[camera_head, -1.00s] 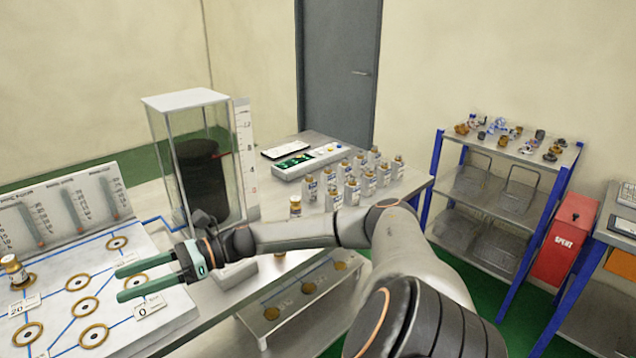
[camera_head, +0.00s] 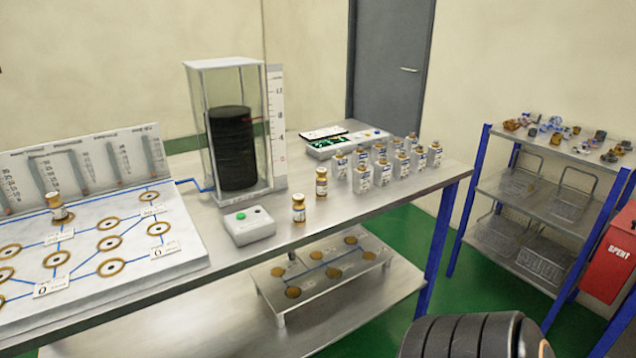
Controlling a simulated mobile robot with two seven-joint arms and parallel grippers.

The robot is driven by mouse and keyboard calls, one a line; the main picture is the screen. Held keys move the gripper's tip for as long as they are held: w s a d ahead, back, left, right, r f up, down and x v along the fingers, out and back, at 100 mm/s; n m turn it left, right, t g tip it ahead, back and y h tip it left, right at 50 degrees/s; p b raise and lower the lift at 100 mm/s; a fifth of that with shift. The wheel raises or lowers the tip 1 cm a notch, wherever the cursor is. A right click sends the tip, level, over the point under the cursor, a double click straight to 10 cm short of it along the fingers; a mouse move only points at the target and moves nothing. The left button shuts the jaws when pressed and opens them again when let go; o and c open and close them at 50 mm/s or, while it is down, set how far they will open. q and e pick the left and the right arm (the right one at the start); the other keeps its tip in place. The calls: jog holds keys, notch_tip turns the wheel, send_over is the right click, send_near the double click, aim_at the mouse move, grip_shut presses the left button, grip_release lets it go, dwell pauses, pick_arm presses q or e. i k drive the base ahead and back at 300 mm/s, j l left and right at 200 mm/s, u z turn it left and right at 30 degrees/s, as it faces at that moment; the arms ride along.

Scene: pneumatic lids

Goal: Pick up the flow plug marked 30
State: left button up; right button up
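The flow plugs look like small brass-and-white cylinders with printed labels. Two stand upright on the bare table, a nearer plug (camera_head: 298,208) and a farther plug (camera_head: 321,183), just right of the button box. Another plug (camera_head: 57,207) stands in a ring on the flow board (camera_head: 190,247) at the left. Several more sit in pale holders (camera_head: 387,172) in rows towards the table's right end. Their numbers are too small to read, so I cannot tell which plug is marked 30. Neither of my grippers is in view; only a dark link of my arm shows at the bottom right.
A clear case (camera_head: 230,120) with a black stack stands behind the button box (camera_head: 250,225). A grey tray (camera_head: 345,143) lies behind the holders. A shelf rack (camera_head: 545,200) and a red bin (camera_head: 610,262) stand at the right. The front table strip is clear.

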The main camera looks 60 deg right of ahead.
aim_at(321, 180)
jog(key=i, duration=1.2)
jog(key=z, duration=0.05)
